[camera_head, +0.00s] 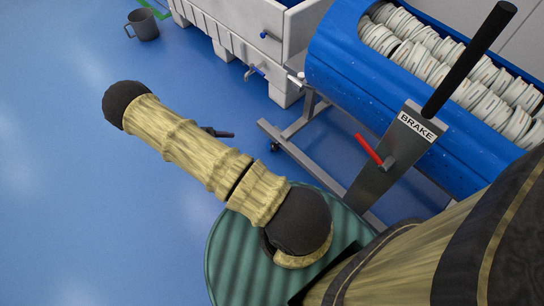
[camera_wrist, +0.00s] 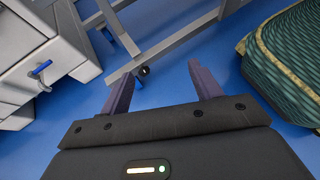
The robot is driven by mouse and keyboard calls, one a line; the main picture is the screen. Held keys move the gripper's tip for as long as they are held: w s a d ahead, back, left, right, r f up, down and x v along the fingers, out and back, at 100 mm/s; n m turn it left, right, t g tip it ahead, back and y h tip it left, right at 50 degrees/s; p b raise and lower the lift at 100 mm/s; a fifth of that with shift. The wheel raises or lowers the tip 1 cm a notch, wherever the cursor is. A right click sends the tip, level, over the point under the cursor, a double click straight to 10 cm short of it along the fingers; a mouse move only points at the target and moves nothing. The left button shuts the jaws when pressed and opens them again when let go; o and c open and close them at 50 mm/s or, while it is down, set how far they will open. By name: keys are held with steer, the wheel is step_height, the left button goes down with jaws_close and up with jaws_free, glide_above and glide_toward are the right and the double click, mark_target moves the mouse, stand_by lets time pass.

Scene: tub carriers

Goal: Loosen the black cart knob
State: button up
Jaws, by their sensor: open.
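A small black knob (camera_head: 275,146) sits low on the grey frame of the blue tub cart, near the end of its leg. It also shows in the wrist view (camera_wrist: 145,71), between my fingertips in the picture but beyond them. It is too small to make out its shape well. My gripper (camera_wrist: 160,70) is open and empty, pointing down toward the cart frame. In the head view my gripper (camera_head: 220,133) shows only as dark fingers behind my forearm, to the left of the knob and apart from it.
The blue tub (camera_head: 345,65) holds many white ribbed parts. A brake lever (camera_head: 465,65) with a red handle (camera_head: 368,149) stands on its near side. A white cart (camera_head: 225,22) with blue-handled valves is behind. A grey mug (camera_head: 143,24) stands on the open blue floor at left.

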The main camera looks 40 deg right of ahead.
mark_target(273, 148)
step_height(273, 148, down, 26)
steer(key=d+n+t+h+b, duration=0.2)
steer(key=n+t+h+b, duration=0.4)
steer(key=b, duration=0.6)
steer(key=n, duration=0.2)
steer(key=shift+d+f+n+h, duration=0.25)
steer(key=shift+d+n+h, duration=0.05)
steer(key=shift+d+n, duration=0.1)
steer(key=shift+d+b, duration=0.15)
steer(key=shift+b, duration=0.15)
steer(key=d+b, duration=0.1)
steer(key=d, duration=0.4)
steer(key=w+d+b, duration=0.1)
steer(key=d+b, duration=0.1)
steer(key=d, duration=0.4)
steer(key=d+b, duration=0.1)
steer(key=d, duration=0.5)
steer(key=shift+w+d+b, duration=0.1)
steer(key=shift+w+b, duration=0.1)
steer(key=shift+b, duration=0.2)
steer(key=c, duration=1)
steer(key=shift+o, duration=0.2)
